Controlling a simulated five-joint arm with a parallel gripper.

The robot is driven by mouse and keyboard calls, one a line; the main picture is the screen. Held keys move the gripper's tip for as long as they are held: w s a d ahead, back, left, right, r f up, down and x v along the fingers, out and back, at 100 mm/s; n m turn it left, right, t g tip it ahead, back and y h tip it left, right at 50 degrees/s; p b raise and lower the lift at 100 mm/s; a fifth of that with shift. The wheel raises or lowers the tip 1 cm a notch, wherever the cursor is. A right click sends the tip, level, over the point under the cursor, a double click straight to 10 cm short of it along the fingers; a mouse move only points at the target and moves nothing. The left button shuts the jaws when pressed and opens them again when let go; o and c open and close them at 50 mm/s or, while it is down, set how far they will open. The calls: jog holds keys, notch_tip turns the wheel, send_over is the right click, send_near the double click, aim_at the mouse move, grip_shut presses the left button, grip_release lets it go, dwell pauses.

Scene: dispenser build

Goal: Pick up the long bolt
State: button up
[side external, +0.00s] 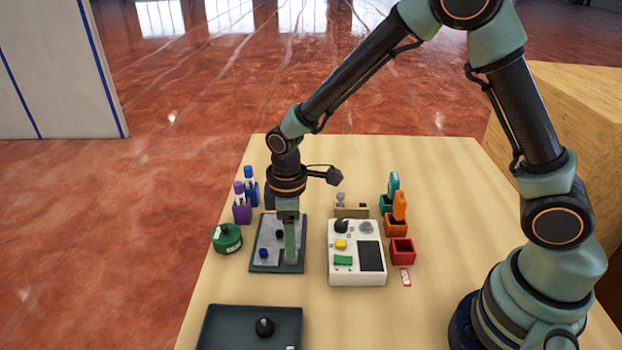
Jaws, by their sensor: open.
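A small wooden holder (351,212) stands behind the white box. A grey bolt-like piece (340,199) stands upright in its left part, and a smaller piece shows to its right. I cannot tell for sure which is the long bolt. My gripper (291,258) points down, open, over the right part of a dark tray with a grey plate (265,263). It is left of the white box and in front and to the left of the wooden holder. Whether its fingertips touch the plate is not clear, and the gap between them is hard to see.
The white box (341,280) has a black knob, yellow and green parts and a dark panel. Right of it are teal, orange (397,222) and red (402,251) holders. Purple and blue holders and a green round container (227,238) stand left. A dark tray (215,325) lies in front.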

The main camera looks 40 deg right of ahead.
grip_shut()
dwell(0.3)
notch_tip(320, 180, up, 20)
dwell(0.6)
jog(key=c, duration=0.9)
grip_release()
grip_shut()
jog(key=shift+r, duration=2.45)
